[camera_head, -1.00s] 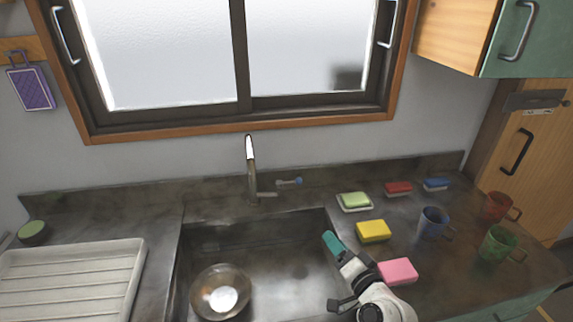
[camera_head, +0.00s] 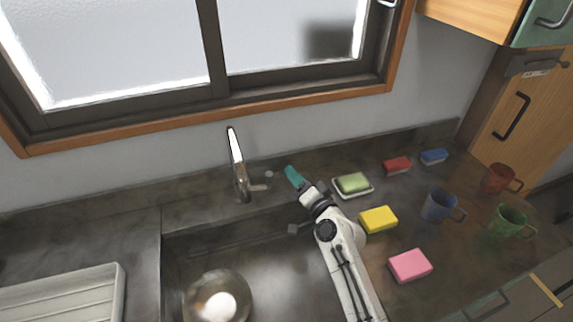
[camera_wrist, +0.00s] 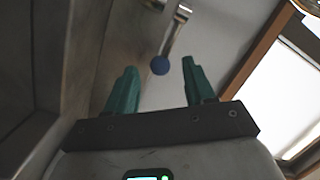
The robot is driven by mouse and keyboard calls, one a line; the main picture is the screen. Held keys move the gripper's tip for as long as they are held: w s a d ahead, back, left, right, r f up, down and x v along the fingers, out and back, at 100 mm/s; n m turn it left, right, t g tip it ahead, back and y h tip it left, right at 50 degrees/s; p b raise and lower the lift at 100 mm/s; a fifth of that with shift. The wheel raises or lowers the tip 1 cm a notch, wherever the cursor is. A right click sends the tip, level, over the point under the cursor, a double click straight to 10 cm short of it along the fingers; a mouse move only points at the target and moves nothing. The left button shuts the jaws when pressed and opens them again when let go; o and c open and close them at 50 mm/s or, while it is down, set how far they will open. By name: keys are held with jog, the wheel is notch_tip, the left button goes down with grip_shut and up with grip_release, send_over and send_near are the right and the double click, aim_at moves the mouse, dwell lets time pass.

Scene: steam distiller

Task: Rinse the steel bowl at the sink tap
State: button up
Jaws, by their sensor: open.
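The steel bowl (camera_head: 240,291) sits in the sink basin at lower left, with a bright white patch inside it that I cannot identify. The tap (camera_head: 237,160) stands at the sink's back edge, with a short lever at its base. My gripper (camera_head: 293,176) is just right of the tap base, by the back wall, with its teal fingers open and empty. In the wrist view, a metal rod with a blue ball knob (camera_wrist: 160,66) shows between the two fingers. I cannot tell whether the fingers touch it.
A green soap or sponge on a white dish (camera_head: 352,184), a yellow sponge (camera_head: 378,219) and a pink sponge (camera_head: 410,266) lie on the right counter. Red and blue blocks and several mugs (camera_head: 440,205) stand farther right.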

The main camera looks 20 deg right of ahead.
jog(key=shift+w+a, duration=0.2)
jog(key=shift+w, duration=0.7)
jog(key=shift+w+a, duration=0.15)
jog(key=shift+w, duration=0.8)
jog(key=shift+w+a, duration=0.2)
jog(key=shift+w, duration=0.7)
grip_shut()
jog(key=shift+s+f, duration=0.1)
